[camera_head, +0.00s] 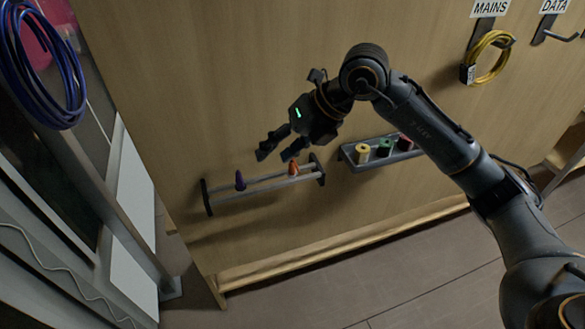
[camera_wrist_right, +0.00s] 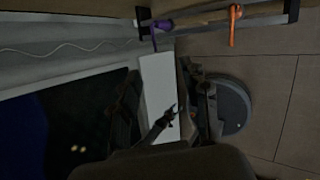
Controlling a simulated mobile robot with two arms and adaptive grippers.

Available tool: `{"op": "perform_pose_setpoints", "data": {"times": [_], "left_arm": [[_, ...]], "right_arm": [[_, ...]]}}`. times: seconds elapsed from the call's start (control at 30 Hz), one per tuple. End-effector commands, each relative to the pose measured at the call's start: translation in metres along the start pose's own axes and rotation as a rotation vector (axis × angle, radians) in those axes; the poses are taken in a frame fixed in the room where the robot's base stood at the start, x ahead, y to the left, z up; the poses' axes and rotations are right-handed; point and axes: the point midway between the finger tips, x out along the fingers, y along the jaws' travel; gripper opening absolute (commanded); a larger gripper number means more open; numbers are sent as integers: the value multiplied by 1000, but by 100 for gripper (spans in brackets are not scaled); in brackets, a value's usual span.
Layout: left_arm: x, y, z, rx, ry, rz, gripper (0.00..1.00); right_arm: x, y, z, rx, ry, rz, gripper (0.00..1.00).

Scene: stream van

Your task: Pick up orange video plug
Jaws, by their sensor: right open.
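The orange video plug (camera_head: 293,168) stands upright on the right part of a two-bar wall rack (camera_head: 265,187). It also shows at the top of the right wrist view (camera_wrist_right: 234,25). A purple plug (camera_head: 240,181) stands on the left part of the same rack and also shows in the right wrist view (camera_wrist_right: 160,25). My right gripper (camera_head: 276,154) is open and empty, just above and left of the orange plug, with its fingers apart. A small dark claw shape in the right wrist view may be my left gripper; its opening is unclear.
A grey tray (camera_head: 350,158) with several coloured spools is on the wall right of the rack. A yellow cable coil (camera_head: 490,58) hangs at upper right, and a blue coil (camera_head: 35,70) at upper left. The wall above the rack is bare.

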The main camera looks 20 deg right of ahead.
Motion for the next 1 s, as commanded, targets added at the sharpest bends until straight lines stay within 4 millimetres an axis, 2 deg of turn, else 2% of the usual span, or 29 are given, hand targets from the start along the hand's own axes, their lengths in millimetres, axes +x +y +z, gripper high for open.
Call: {"op": "perform_pose_setpoints", "data": {"times": [0.03,0.1,0.2,0.27,0.37,0.7,0.87,1.0], "left_arm": [[0,0,0,0,0,0,40],[0,0,0,0,0,0,40],[-1,0,-1,0,1,0,40],[-2,0,-1,0,2,0,40],[-6,0,-2,0,2,0,40],[-23,-1,-4,-1,3,0,40],[-26,-1,-4,-1,3,0,40],[-39,-1,-5,-1,4,0,40]], "right_arm": [[-14,-19,8,6,-16,-105,46],[-29,-41,14,27,-31,-223,46],[-44,-59,19,51,-45,-322,46],[-46,-65,20,60,-48,-350,46],[-37,-71,20,65,-45,-362,46],[21,-91,23,62,-45,-357,46],[31,-95,23,61,-47,-357,46],[43,-98,25,62,-43,-356,46]]}}
